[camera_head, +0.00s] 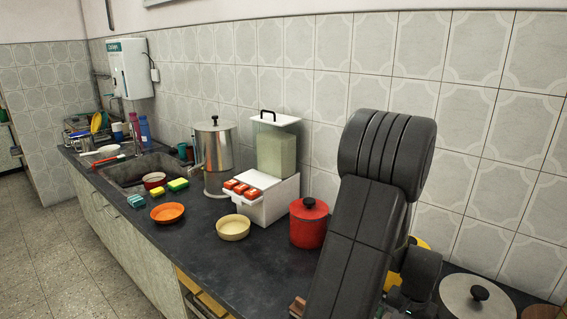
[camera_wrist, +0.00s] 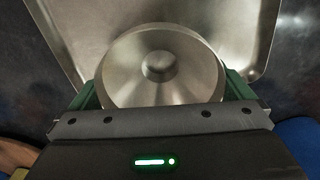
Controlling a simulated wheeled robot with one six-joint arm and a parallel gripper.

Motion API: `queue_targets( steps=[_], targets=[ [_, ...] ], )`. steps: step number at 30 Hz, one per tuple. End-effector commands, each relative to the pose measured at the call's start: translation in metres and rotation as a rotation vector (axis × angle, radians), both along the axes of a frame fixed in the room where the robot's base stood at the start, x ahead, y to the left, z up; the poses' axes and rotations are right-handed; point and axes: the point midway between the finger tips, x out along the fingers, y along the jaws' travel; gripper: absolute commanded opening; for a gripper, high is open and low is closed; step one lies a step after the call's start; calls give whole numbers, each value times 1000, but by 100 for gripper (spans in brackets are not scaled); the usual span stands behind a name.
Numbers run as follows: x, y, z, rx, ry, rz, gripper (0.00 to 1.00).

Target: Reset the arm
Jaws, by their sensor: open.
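In the wrist view a round steel tumbler (camera_wrist: 130,68) with a small round centre stands on a steel tray (camera_wrist: 245,45) with a raised rim. My gripper (camera_wrist: 162,92) has its two green fingers apart, one at each side of the tumbler's near part. It is open; I cannot tell whether the fingers touch the tumbler. In the head view my dark arm fills the right foreground and hides part of the counter. The gripper, tumbler and tray cannot be made out there.
The dark counter (camera_head: 200,262) holds a red pot (camera_head: 309,228), a yellow bowl (camera_head: 233,229), an orange bowl (camera_head: 168,213), a white dispenser (camera_head: 272,200) and a steel urn (camera_head: 214,153). A lidded pot (camera_head: 466,305) stands right of my arm. The tiled wall (camera_head: 490,130) rises behind.

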Motion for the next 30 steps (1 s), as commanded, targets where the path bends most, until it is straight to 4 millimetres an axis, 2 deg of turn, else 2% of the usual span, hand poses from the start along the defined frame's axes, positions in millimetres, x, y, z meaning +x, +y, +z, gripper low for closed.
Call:
queue_targets(
  steps=[1,2,6,12,22,30],
  targets=[
    [0,0,-3,0,0,0,100],
    [0,0,5,-1,-2,0,100],
    [0,0,13,-1,-2,0,100],
    [0,0,17,0,0,0,100],
    [0,0,16,0,0,0,100],
    [1,0,4,-1,-2,0,100]
  ],
)
